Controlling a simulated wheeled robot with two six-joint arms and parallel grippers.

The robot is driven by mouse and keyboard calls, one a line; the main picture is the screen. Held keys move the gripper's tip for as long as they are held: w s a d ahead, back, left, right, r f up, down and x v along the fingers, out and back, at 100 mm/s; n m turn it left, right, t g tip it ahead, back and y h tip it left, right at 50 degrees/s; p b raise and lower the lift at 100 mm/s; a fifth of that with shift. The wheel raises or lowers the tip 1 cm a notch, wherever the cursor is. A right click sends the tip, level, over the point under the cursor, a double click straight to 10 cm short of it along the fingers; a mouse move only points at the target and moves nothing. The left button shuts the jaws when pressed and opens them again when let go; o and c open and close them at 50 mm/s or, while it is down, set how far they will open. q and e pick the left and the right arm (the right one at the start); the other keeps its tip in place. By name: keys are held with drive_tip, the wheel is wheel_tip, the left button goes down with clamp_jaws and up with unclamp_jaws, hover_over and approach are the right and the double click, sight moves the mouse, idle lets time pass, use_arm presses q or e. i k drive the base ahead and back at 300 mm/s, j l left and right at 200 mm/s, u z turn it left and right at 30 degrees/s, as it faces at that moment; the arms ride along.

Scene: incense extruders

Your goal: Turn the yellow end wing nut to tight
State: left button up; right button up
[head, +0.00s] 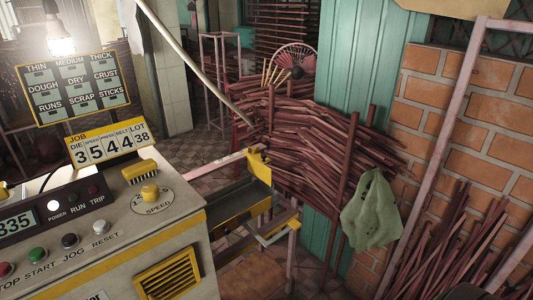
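I cannot make out a yellow end wing nut in the head view. A beige machine (165,222) stands at the lower left. Yellow metal parts (259,166) sit at the end of a narrow belt frame on its right side, and no wing nut can be told apart there. A round yellow speed knob (150,192) is on the machine's sloped top. Neither of my grippers is in view.
Beside the knob is a yellow comb-like block (143,173). A control panel (70,212) has several buttons. Bundles of dark red sticks (320,140) fill the middle. A green cloth (371,212) hangs before a brick wall (435,120). Tiled floor (205,150) shows behind the machine.

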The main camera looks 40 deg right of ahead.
sight(253, 152)
drive_tip(key=k+z, duration=0.1)
drive_tip(key=z, duration=0.25)
drive_tip(key=k+l+z, duration=0.1)
drive_tip(key=z, duration=0.25)
drive_tip(key=k+z, duration=0.1)
drive_tip(key=z, duration=0.3)
drive_tip(key=l, duration=0.1)
